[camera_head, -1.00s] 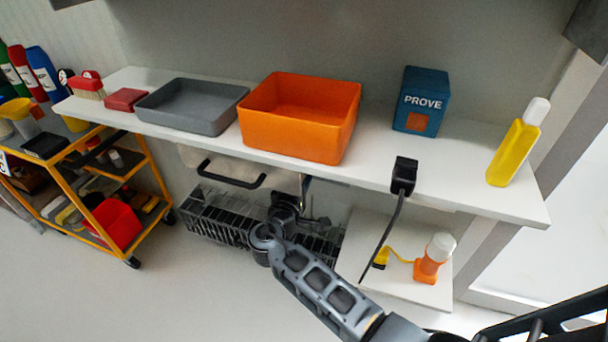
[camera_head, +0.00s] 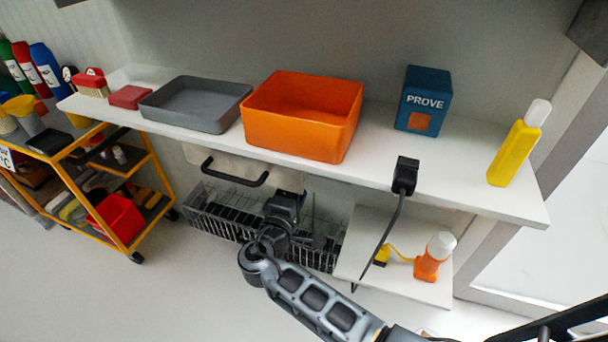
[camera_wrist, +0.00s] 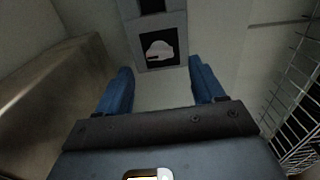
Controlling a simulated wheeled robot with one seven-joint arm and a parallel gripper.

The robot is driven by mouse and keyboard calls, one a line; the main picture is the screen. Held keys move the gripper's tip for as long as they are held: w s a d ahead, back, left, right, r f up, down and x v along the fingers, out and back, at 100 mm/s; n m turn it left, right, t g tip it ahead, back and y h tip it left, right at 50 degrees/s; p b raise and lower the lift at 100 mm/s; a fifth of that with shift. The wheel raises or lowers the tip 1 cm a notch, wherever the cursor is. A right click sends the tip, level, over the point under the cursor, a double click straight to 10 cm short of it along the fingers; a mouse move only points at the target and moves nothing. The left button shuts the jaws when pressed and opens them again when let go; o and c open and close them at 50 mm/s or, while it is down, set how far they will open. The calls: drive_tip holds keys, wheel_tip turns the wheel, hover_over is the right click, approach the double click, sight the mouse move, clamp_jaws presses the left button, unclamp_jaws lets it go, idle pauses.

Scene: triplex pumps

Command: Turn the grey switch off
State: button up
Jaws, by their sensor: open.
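In the wrist view, a light grey box (camera_wrist: 146,32) on the wall has a black square face with a whitish shape (camera_wrist: 160,48) on it. It looks like the grey switch, but I cannot tell its position. My gripper (camera_wrist: 161,82) is open, with its two blue fingers apart and nothing between them. The grey box shows just beyond the fingertips, roughly centred between them; I cannot tell if they touch it. In the head view, my gripper (camera_head: 287,203) is below the shelf, by the wire basket, and the switch is not seen there.
The white shelf (camera_head: 375,178) overhangs the gripper and carries an orange bin (camera_head: 300,135) and a grey tray (camera_head: 195,120). A wire basket (camera_head: 215,218) is close beside the arm. A black cable (camera_head: 388,235) hangs to the right. A yellow cart (camera_head: 120,235) stands at left.

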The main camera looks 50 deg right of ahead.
drive_tip(key=shift+v, duration=1.4)
